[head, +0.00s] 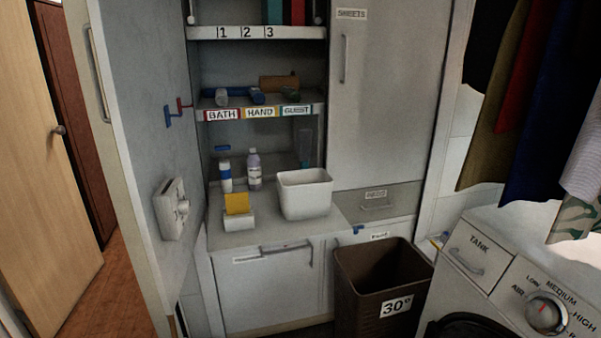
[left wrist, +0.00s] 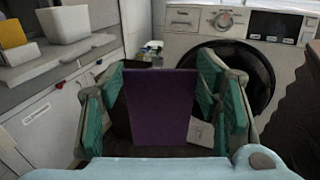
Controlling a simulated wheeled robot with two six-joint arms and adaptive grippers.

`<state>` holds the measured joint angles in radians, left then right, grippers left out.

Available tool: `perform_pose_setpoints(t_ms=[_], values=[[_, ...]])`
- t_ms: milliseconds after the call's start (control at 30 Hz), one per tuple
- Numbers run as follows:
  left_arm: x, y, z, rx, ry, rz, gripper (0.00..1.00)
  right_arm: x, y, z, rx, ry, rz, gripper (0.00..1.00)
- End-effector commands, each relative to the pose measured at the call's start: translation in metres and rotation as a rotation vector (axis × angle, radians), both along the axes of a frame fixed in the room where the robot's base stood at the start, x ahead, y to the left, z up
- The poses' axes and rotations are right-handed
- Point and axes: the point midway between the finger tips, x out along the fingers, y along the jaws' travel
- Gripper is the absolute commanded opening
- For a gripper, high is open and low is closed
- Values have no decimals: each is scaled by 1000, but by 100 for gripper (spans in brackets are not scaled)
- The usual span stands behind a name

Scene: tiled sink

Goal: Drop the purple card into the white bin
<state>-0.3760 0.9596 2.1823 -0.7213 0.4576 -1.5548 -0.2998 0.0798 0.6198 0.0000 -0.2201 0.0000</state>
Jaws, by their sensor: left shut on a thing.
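The purple card (left wrist: 160,108) stands upright between the fingers of my left gripper (left wrist: 162,82) in the left wrist view. The gripper is shut on it. The white bin (head: 304,196), an open-topped tub, stands on the counter in the head view, right of the bottles. A white tub that looks like the same bin shows at the upper left of the left wrist view (left wrist: 64,24), apart from the card. Neither gripper shows in the head view, and my right gripper is in neither view.
A yellow card (head: 237,203) stands in a small white holder (head: 239,221) left of the bin. Bottles (head: 254,170) stand behind. A brown basket (head: 372,285) marked 30° is on the floor beside the washer (head: 520,275). The cabinet door (head: 150,130) is open at left.

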Motion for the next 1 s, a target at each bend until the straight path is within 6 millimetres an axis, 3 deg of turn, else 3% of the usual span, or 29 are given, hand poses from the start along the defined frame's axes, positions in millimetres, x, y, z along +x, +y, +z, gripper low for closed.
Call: perform_pose_setpoints(t_ms=[33, 333, 667, 867, 1000], values=[[0, 0, 18, 0, -1, -1, 40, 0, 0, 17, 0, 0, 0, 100], [0, 0, 59, -1, -1, -2, 40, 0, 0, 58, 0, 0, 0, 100], [0, 0, 59, -2, 0, -3, 40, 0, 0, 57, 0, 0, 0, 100], [-1, 1, 92, -13, -22, -14, 40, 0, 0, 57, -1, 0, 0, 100], [0, 0, 107, -1, -4, -7, 40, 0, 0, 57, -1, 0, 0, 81]])
